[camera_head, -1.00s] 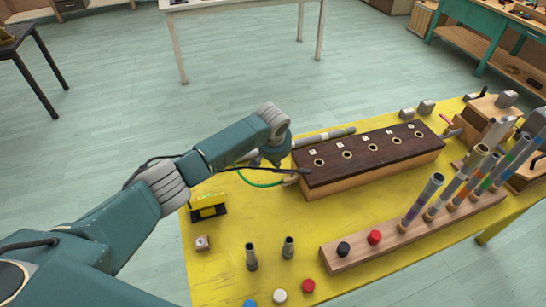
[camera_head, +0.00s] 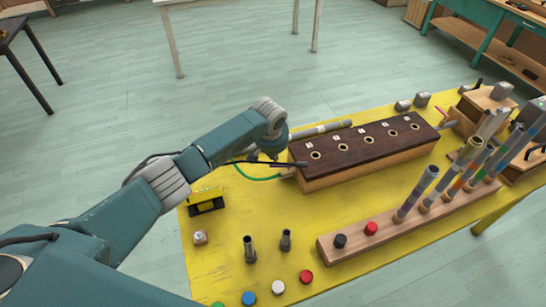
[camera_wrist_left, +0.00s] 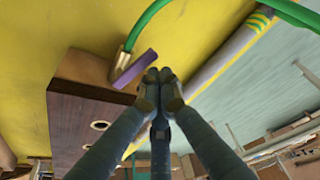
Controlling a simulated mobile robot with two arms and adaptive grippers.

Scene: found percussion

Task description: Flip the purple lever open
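The purple lever (camera_wrist_left: 135,69) shows in the left wrist view beside a brass fitting (camera_wrist_left: 122,57) at the end of the dark-topped wooden box (camera_wrist_left: 80,125). A green hose (camera_wrist_left: 142,22) runs from the fitting. My left gripper (camera_wrist_left: 159,76) has its fingertips together with nothing seen between them. The tips are just right of the lever; whether they touch it I cannot tell. In the head view my left gripper (camera_head: 284,163) is at the left end of the box (camera_head: 365,142), and the lever is not clearly visible there. My right gripper is in neither view.
A grey pipe (camera_head: 325,129) lies behind the box on the yellow table (camera_head: 225,235). A wooden rack (camera_head: 400,232) with several coloured tubes stands in front. Loose caps and two short tubes are at the front left. The table is clear between box and rack.

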